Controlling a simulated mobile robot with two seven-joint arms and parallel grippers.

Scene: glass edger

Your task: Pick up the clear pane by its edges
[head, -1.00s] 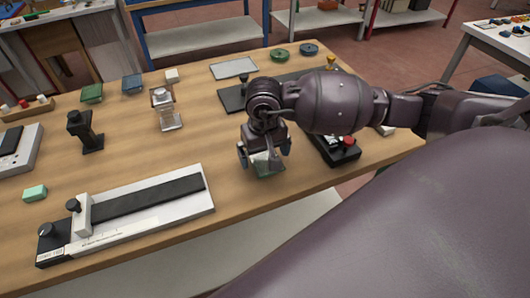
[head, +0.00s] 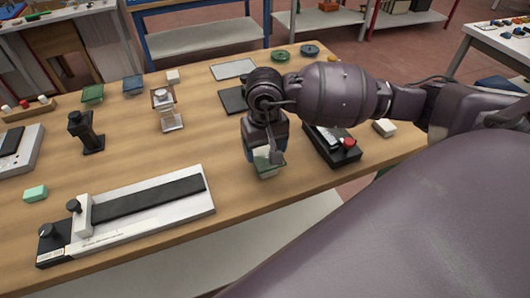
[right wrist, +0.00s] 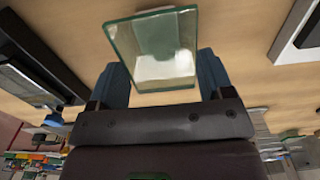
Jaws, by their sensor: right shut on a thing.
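The clear pane (head: 269,165) is a small glass rectangle with green edges, near the front of the wooden table. My right gripper (head: 264,157) is above it with the jaws pointing down, shut on it. In the right wrist view the pane (right wrist: 122,42) stands out between the two blue-grey fingers (right wrist: 163,82), one at each side edge. A pale block shows through the glass; I cannot tell whether the pane touches it or is clear of it. My left gripper is not in view.
A black box with a red button (head: 345,146) stands close to the right of the gripper. A long fixture with a black strip (head: 150,200) lies to the left. A small glass stand (head: 168,120) is farther back. Bare table (head: 215,150) lies between them.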

